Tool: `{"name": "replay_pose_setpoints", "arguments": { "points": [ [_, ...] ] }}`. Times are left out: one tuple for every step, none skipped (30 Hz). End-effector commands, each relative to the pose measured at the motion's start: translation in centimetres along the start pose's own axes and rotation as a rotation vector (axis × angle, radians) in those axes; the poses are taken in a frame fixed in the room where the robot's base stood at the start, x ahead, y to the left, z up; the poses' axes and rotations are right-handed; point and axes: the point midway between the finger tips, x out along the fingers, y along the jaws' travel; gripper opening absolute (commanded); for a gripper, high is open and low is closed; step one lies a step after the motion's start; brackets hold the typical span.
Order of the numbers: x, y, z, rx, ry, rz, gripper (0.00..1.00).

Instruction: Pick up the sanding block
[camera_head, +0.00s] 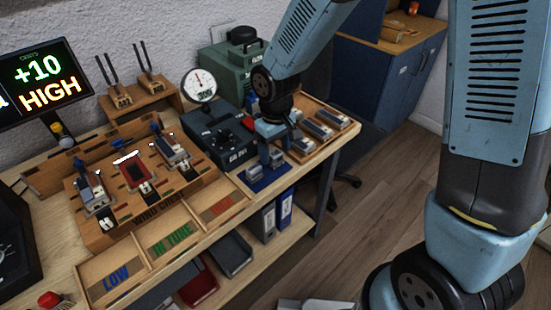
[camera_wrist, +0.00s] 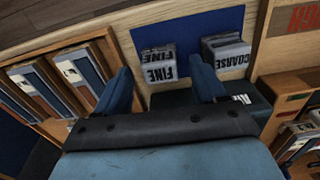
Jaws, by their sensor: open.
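Two grey blocks stand on a blue mat (camera_wrist: 185,28) in the wrist view. One is the block marked FINE (camera_wrist: 159,66) and the other is the block marked COARSE (camera_wrist: 226,54), to its right. I take these for sanding blocks. My gripper (camera_wrist: 161,70) is open, with the FINE block showing between its fingertips. The right finger shows between the two blocks, close to COARSE. I cannot tell whether either finger touches a block. In the head view my gripper (camera_head: 269,158) points down over the blue mat (camera_head: 263,180) near the bench's front edge and partly hides the blocks.
A wooden tray (camera_head: 345,126) with several grey-and-blue pieces lies right of my gripper. A dark device (camera_head: 222,135) stands behind it on the left, with a round gauge (camera_head: 200,85). Bins marked LOW (camera_head: 116,281) and IN TUNE (camera_head: 172,241) line the front edge.

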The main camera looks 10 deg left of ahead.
Motion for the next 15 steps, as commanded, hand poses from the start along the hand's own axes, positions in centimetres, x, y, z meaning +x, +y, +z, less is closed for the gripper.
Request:
{"name": "replay_pose_setpoints", "arguments": {
  "points": [
    [0.7,0.0,0.1,0.000,-0.004,-0.001,0.70],
    [1.0,0.0,0.1,0.000,-0.003,-0.001,0.70],
    [1.3,0.0,0.0,0.000,-0.001,0.000,0.70],
    [1.5,0.0,0.0,0.000,-0.001,0.000,0.70],
    [1.7,0.0,0.0,0.000,-0.001,0.000,0.70],
    [1.8,0.0,0.0,0.000,-0.001,0.000,0.70],
    [1.9,0.0,0.0,0.000,-0.001,0.000,0.70],
    [1.9,0.0,0.0,0.000,-0.001,0.000,0.70],
    [1.9,0.0,0.0,0.000,-0.001,0.000,0.70],
    [1.9,0.0,0.0,0.000,-0.001,0.000,0.70],
    [1.9,0.0,0.0,0.000,0.000,0.000,0.70],
    [1.9,0.0,0.0,0.000,0.000,0.000,0.70],
    [1.9,0.0,0.0,0.000,0.000,0.000,0.70],
    [1.9,0.0,0.0,0.000,0.000,0.000,0.69],
    [1.9,0.0,0.0,0.001,0.000,0.000,0.65]
  ]
}}
